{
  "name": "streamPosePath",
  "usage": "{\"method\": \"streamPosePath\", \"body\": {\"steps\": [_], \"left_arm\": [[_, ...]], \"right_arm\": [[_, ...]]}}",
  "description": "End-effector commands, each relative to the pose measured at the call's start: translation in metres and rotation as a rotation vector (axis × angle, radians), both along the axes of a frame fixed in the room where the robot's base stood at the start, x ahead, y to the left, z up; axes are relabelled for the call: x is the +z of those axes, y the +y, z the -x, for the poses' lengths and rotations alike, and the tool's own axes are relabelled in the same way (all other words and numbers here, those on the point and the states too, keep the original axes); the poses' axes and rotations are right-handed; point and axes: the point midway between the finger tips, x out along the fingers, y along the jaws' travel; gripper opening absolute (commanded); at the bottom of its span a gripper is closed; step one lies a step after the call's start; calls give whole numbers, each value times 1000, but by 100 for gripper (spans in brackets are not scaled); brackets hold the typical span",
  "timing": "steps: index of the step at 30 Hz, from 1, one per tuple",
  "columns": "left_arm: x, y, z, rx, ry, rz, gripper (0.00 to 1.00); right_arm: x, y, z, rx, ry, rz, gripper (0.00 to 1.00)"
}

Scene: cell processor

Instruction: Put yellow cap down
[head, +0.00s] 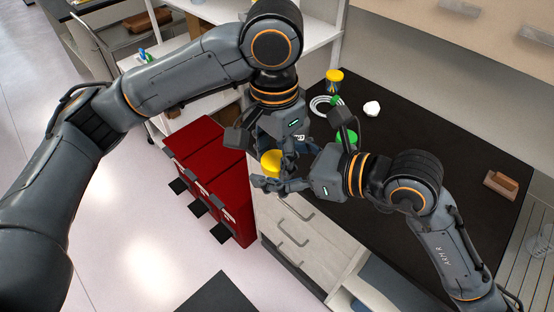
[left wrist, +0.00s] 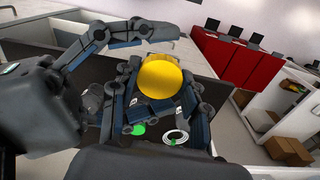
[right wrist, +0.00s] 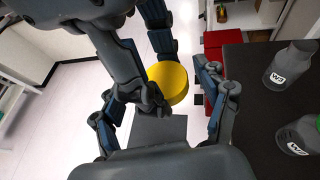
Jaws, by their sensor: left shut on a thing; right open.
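The yellow cap (head: 271,162) is held in the air by my left gripper (head: 274,150), above the front edge of the counter. In the left wrist view the cap (left wrist: 160,80) sits between the fingers of my left gripper, which are shut on it. My right gripper (head: 290,178) is open and close beside the cap. In the right wrist view the cap (right wrist: 168,84) shows between and beyond the open right fingers, near the left gripper's fingers. I cannot tell whether the right fingers touch it.
The dark counter (head: 440,160) holds a yellow-topped jar (head: 334,76), a white ring (head: 322,106), a white lump (head: 371,108) and a brown block (head: 501,184). Two grey bottles (right wrist: 290,68) stand on it in the right wrist view. Red cabinets (head: 210,170) stand left. The counter's right middle is clear.

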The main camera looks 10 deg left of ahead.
Motion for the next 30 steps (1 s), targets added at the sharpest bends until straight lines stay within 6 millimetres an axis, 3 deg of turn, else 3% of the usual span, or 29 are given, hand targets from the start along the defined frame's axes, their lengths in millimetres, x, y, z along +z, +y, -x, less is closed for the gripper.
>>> {"method": "streamPosePath", "body": {"steps": [2,9,11,13,14,17,30], "left_arm": [[0,0,0,0,0,0,2],[0,0,0,0,-1,1,2],[0,0,0,0,-2,1,2],[0,-1,0,1,-2,2,2],[0,-1,-1,1,-2,3,49],[0,-1,0,0,-2,3,70],[9,0,-1,0,-4,0,72]], "right_arm": [[0,0,0,0,0,0,74],[0,0,0,1,0,0,25],[0,0,1,2,2,-1,17],[0,0,1,3,2,-2,17],[0,1,2,4,2,-2,17],[0,1,2,5,3,-2,17],[0,0,0,1,1,0,17]]}}
